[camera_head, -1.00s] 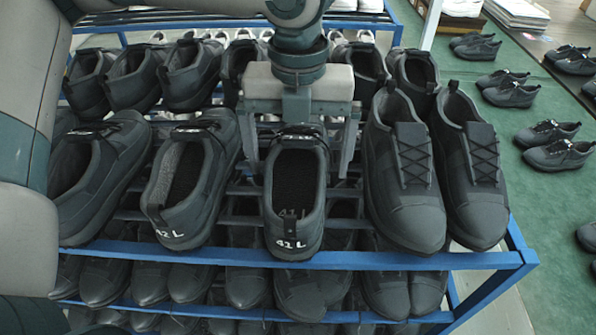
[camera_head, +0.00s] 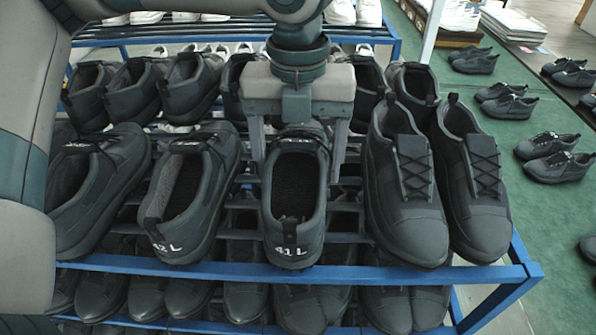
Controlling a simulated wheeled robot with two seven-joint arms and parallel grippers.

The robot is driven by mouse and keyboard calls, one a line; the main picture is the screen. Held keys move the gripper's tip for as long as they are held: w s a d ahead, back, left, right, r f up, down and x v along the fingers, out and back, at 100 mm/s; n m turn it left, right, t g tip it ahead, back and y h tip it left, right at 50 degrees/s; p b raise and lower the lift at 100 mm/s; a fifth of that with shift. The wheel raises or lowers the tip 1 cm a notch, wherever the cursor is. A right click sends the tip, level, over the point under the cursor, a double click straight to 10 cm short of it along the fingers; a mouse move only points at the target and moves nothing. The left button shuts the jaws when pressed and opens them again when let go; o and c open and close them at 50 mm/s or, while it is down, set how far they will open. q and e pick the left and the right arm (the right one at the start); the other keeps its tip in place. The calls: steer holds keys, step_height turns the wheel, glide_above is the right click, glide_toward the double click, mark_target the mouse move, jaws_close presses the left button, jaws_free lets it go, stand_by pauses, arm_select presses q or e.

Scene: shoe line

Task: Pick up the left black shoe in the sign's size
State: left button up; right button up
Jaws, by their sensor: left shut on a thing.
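A dark grey-black shoe marked "41 L" (camera_head: 290,250) is in the middle of the front row on the blue rack (camera_head: 400,272), heel toward me. My left gripper (camera_head: 298,165) comes down over it from above, with one finger on each side, and is shut on it. To its left is a similar shoe marked "42 L" (camera_head: 172,243). My right gripper is not in view. The size sign is not in view.
A pair of shoes with toes toward me (camera_head: 405,200) stands close on the right. Another shoe (camera_head: 95,200) is at far left. More shoes fill the back row and lower shelf. Several shoes stand on the green floor (camera_head: 540,215) at right.

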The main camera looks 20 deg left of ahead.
mark_target(298, 141)
arm_select(q)
step_height(298, 141, up, 7)
steer(key=b, duration=0.3)
steer(key=shift+r, duration=0.75)
steer(key=shift+s+f, duration=0.1)
